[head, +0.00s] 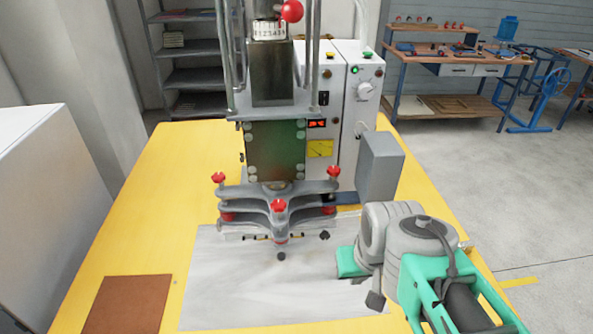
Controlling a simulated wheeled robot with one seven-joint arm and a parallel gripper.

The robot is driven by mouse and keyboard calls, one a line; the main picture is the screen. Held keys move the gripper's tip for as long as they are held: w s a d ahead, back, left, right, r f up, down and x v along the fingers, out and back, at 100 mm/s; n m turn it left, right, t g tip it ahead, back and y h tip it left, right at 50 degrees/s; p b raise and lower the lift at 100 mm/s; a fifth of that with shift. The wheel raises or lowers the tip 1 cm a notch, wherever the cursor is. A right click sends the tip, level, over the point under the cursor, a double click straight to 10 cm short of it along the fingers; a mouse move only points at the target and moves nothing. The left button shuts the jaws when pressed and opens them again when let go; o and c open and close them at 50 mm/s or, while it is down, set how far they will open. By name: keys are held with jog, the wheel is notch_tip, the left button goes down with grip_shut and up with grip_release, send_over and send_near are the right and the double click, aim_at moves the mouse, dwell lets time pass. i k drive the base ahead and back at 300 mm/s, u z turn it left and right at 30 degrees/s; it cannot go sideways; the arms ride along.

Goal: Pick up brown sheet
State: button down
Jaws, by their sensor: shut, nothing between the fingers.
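The brown sheet (128,304) lies flat at the near left of the yellow table (155,190), beside the grey metal plate (225,285) and apart from it. My gripper (374,300) is at the right of the plate, far to the right of the brown sheet. It is shut and empty. My arm's wrist and links partly hide it, and its fingertips show only as a small dark shape.
A welding press (275,150) with grey arms and red knobs stands over the plate at the middle. A white control box (350,110) stands behind it. A white cabinet (45,220) is at the left. The table between sheet and press is clear.

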aim_at(131, 303)
jog(key=k, duration=0.4)
jog(key=u, duration=1.65)
jog(key=i, duration=0.65)
jog(key=z, duration=0.15)
jog(key=k, duration=0.5)
jog(key=z, duration=1.9)
jog(key=k, duration=0.65)
jog(key=u, duration=0.75)
jog(key=i, duration=0.3)
jog(key=u, duration=0.1)
